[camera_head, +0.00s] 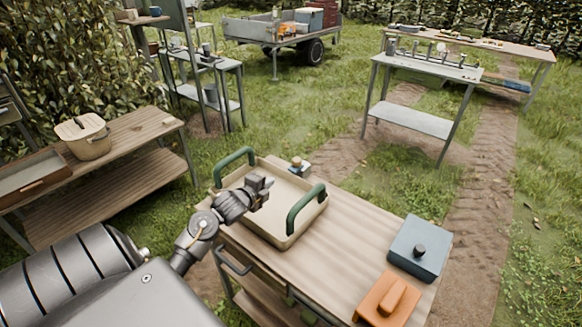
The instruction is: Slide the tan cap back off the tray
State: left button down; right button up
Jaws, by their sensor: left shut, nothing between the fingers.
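A tan tray (284,241) with two green upright handles stands on the near wooden table. A flat tan surface (290,193) shows inside its rim; I cannot tell whether this is the tan cap or the tray's floor. My left gripper (266,187) is over the tray, between the two handles, shut and empty. I cannot tell whether its tips touch the tan surface. My left forearm and gripper hide part of the tray's near left side. My right gripper is not in view.
A blue-grey box (420,245) with a dark knob and an orange block (387,299) sit at the table's right end. A small object (299,168) lies just behind the tray. A lidded tan basket (87,143) stands on the left bench. The table between tray and box is clear.

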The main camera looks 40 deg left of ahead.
pick_arm(q)
jog(key=p, duration=0.3)
send_near(294, 165)
jog(key=x, duration=0.5)
jog(key=shift+d+f, duration=0.1)
jog(key=shift+d, duration=0.05)
jog(key=shift+w, duration=0.7)
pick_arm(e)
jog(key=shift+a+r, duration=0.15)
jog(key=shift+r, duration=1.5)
pick_arm(q)
jog(key=shift+a+f, duration=0.1)
jog(key=shift+a, duration=0.15)
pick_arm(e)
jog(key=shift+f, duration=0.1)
